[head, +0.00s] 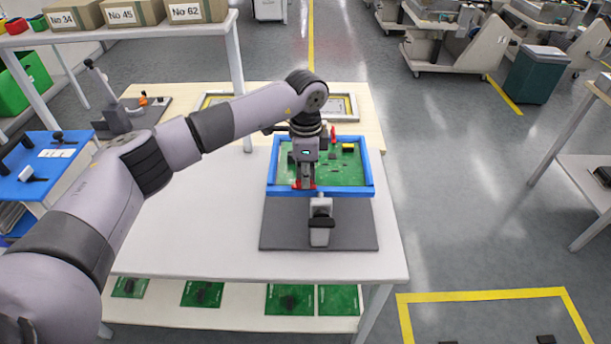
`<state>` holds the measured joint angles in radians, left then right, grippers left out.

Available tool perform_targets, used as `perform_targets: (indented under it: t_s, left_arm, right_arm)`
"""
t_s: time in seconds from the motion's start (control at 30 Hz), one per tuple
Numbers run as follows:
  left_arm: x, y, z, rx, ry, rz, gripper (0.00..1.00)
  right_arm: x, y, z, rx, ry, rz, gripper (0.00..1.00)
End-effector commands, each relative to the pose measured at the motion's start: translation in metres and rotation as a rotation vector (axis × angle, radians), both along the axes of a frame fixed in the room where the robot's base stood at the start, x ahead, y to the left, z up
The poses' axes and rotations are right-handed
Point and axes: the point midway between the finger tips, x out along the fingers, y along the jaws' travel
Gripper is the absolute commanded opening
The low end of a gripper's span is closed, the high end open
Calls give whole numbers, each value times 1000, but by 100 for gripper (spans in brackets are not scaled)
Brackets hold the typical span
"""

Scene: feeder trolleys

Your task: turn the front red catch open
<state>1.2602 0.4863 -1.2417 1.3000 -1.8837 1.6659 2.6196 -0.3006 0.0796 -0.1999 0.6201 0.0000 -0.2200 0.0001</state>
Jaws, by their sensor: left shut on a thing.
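A blue frame (367,173) holds a green circuit board (343,168) on a dark grey base plate (280,232) on the white table. My left gripper (304,185) points down at the front edge of the frame and is shut on the front red catch (296,187). The fingers hide most of this catch, so its angle cannot be told. Another red catch (333,133) stands at the frame's back edge. My right gripper is out of view.
A grey clamp-like block (321,222) stands on the base plate just in front of the gripper. A grey-framed panel (349,105) lies behind the blue frame. A shelf with boxes (134,12) rises at the back left. The table's left front (190,240) is clear.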

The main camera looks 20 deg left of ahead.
Motion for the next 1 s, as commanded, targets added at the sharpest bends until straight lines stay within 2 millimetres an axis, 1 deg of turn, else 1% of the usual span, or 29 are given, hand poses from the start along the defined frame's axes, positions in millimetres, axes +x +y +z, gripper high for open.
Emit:
perform_targets:
  t_s: [0.13,0.17,0.43,0.77,0.87,1.0]
  left_arm:
    - [1,-1,2,-3,-4,2,0]
    - [1,-1,2,-3,-4,2,9]
    - [1,0,1,-1,-2,0,27]
    - [1,0,3,-1,-1,0,28]
    - [1,0,13,-1,-2,-1,28]
    - [1,0,39,-2,-6,-1,28]
  right_arm:
    - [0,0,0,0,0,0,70]
    - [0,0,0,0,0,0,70]
    - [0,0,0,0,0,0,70]
    - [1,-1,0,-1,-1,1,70]
    - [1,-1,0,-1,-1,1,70]
    - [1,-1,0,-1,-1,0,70]
